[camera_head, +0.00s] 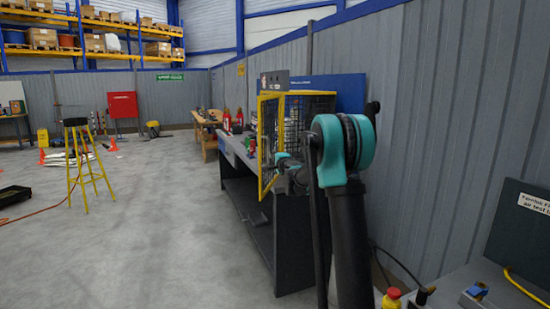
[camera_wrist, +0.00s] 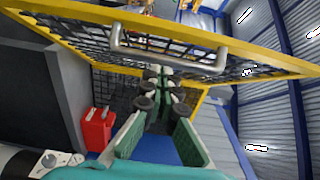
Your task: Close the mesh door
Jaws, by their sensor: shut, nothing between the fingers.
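The mesh door (camera_head: 268,145) has a yellow frame and dark wire mesh. I cannot tell whether the fingertips touch the door. In the head view my gripper (camera_head: 284,164) is small and close to the door.
A red box (camera_wrist: 97,129) shows in the wrist view. A yellow stool (camera_head: 78,125) stands at left. The floor between stool and bench is clear. Another bench is at lower right.

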